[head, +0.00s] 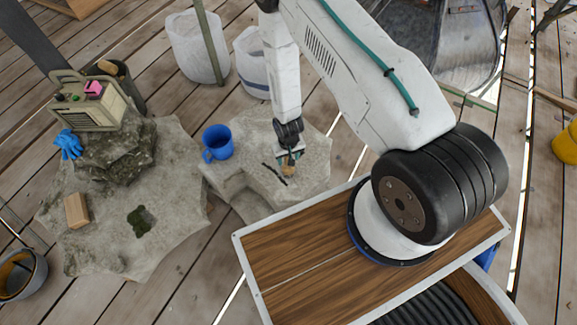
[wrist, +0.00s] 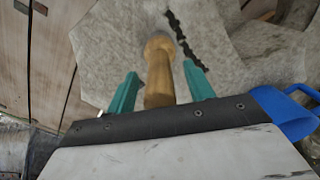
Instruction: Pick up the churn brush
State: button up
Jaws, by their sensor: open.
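The churn brush, as I take it, is a wooden-handled piece (wrist: 159,75) on the pale stone block. It shows in the wrist view between the two teal fingers of my gripper (wrist: 160,70). The fingers stand apart, with a visible gap on each side of the wood. The far end of the brush blends into the pale stone, so its head is unclear. In the head view my gripper (head: 290,154) points down over the stone, and a small tan bit of the brush (head: 288,170) shows just below it.
A dark chain-like strip (wrist: 185,42) lies right beside the brush. A blue mug (head: 217,143) stands left on the stone block (head: 310,140). Another rock slab (head: 175,215) holds a wooden block (head: 77,210), blue glove (head: 68,144) and radio-like box (head: 88,106). White buckets (head: 196,45) stand behind.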

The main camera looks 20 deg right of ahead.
jog(key=shift+f, duration=0.2)
grip_shut()
jog(key=shift+r, duration=0.2)
